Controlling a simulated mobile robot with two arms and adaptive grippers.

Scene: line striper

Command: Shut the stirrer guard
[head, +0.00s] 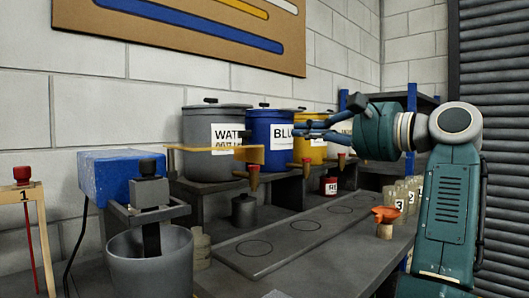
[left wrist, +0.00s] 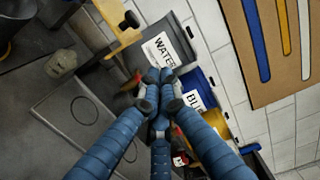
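The stirrer stands at the left in the head view, with a blue motor box (head: 122,172) and a dark shaft over a grey pot (head: 150,262). A yellow bar with a curved plate (head: 250,154), which looks like the stirrer guard, sticks out right of the stirrer, in front of the WATER pot and away from the grey pot. It also shows in the left wrist view (left wrist: 121,38). My left gripper (head: 305,130) is right of the plate, apart from it; its blue fingers (left wrist: 160,92) have tips close together, holding nothing visible. My right gripper is out of view.
The WATER pot (head: 205,158), blue pot (head: 268,155) and yellow pot (head: 309,151) stand on a raised shelf with taps below. A flat board with circles (head: 283,243) lies on the bench. An orange funnel-like piece (head: 385,214) and numbered jars (head: 399,199) are at the right.

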